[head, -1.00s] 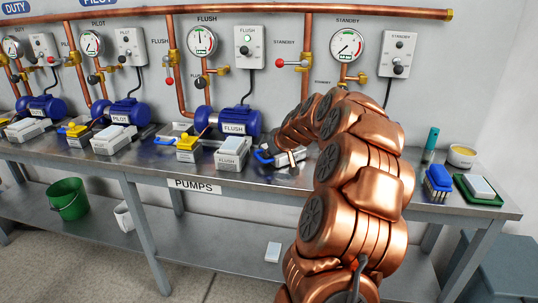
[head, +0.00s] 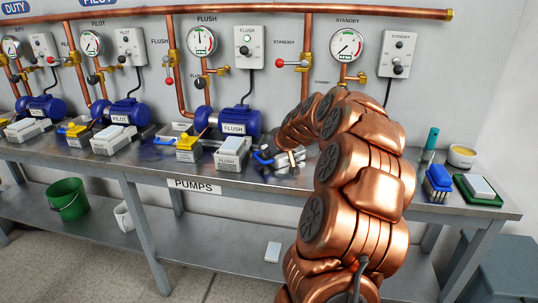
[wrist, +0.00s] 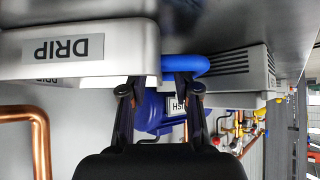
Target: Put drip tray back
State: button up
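A grey drip tray with a DRIP label (wrist: 110,48) fills the upper left of the wrist view, where the bench appears at the top. Its blue handle (wrist: 190,66) sticks out to the right. The handle also shows in the head view (head: 262,156), on the bench right of the FLUSH pump. My gripper (wrist: 158,82) is at the handle's side of the tray. Its two fingers are apart, with a visible gap between them, and the right finger overlaps the handle. In the head view my gripper (head: 290,160) covers much of the tray. Firm contact cannot be told.
The white FLUSH box (head: 232,152) and blue FLUSH pump (head: 238,122) stand just left of the handle. A yellow-topped box (head: 188,148) is further left. A blue brush (head: 438,180), a green tray (head: 466,190) and a bowl (head: 462,156) stand at the bench's right end.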

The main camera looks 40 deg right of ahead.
jog(key=v, duration=1.2)
jog(key=a+f+n+g+y, duration=0.1)
jog(key=a+f+g+y, duration=0.15)
jog(key=a, duration=1.25)
jog(key=s+a+f+n+g, duration=0.1)
jog(key=s+a+f+g, duration=0.2)
jog(key=s+a, duration=0.6)
jog(key=s+a+f+g, duration=0.3)
jog(key=s+a+f, duration=0.3)
jog(key=s+a, duration=0.3)
jog(key=a, duration=0.4)
jog(key=shift+f+n+y, duration=0.3)
jog(key=shift+n+y, duration=0.05)
jog(key=shift+n, duration=0.05)
jog(key=s+f+g, duration=0.1)
jog(key=s, duration=0.3)
jog(key=s+a+g+h, duration=0.1)
jog(key=s, duration=0.3)
jog(key=s+f+g, duration=0.1)
jog(key=s, duration=0.3)
jog(key=shift+a+f+m, duration=0.2)
jog(key=shift+f+m, duration=0.15)
jog(key=shift+m, duration=0.05)
jog(key=shift+c, duration=0.4)
jog(key=shift+s, duration=0.3)
jog(key=shift+c, duration=0.2)
jog(key=shift+f, duration=0.1)
